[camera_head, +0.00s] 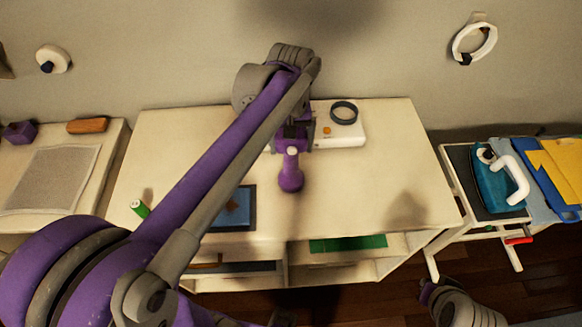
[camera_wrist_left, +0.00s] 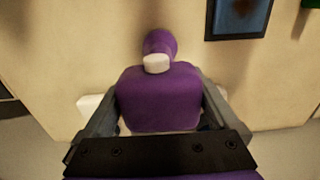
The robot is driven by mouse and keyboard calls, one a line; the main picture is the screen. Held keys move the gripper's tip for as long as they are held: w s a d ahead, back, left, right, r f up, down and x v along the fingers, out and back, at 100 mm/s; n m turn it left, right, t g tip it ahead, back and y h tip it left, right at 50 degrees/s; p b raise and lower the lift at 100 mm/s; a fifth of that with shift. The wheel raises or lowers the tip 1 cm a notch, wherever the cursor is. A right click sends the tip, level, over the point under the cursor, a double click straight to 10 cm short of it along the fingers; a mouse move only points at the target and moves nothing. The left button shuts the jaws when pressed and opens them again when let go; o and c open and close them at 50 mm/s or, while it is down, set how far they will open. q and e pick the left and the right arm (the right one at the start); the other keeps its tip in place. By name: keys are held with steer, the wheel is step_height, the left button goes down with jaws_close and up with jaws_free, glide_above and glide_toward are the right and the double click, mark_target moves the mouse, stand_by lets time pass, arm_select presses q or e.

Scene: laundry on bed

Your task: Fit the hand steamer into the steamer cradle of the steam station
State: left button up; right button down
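The hand steamer (camera_head: 290,178) is purple with a pale button. My left gripper (camera_head: 292,143) is shut on it and holds it above the white table, in front of the steam station. In the left wrist view the steamer's wide purple body (camera_wrist_left: 158,98) sits between the two fingers. The white steam station (camera_head: 350,134) stands at the back of the table, partly hidden by my left arm. A dark ring (camera_head: 344,112), which looks like the steamer cradle, is on top of it and looks empty. Part of my right arm shows at the lower right; its finger state is unclear.
A blue framed item (camera_head: 236,222) and a green spool (camera_head: 139,208) lie on the table (camera_head: 400,160). A teal iron (camera_head: 497,185) and folded cloths (camera_head: 560,165) lie to the right. The table's right part is clear.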

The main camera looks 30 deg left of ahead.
arm_select(q)
jaws_close()
steer(key=shift+r, duration=0.1)
step_height(320, 180, up, 10)
steer(key=shift+f+p, duration=0.1)
steer(key=shift+p, duration=0.2)
arm_select(e)
steer(key=shift+w+r, duration=0.15)
steer(key=shift+r, duration=0.25)
